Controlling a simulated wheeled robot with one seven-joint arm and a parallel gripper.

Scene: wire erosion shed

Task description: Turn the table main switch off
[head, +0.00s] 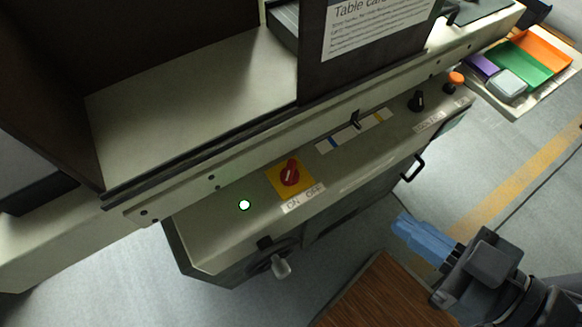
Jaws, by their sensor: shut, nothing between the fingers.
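The table main switch (290,173) is a red rotary knob on a yellow square plate, set on the sloping front panel of the machine. My gripper (398,225), with blue fingers, is at the lower right, shut and empty. It is apart from the panel and well to the right of the switch.
On the panel are a lit white-green lamp (244,205), a slider lever (355,119), a black knob (417,101) and an orange button (455,79). A handle (280,266) sticks out below. A wooden surface (372,295) lies near my arm. A tray of coloured bins (527,62) stands upper right.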

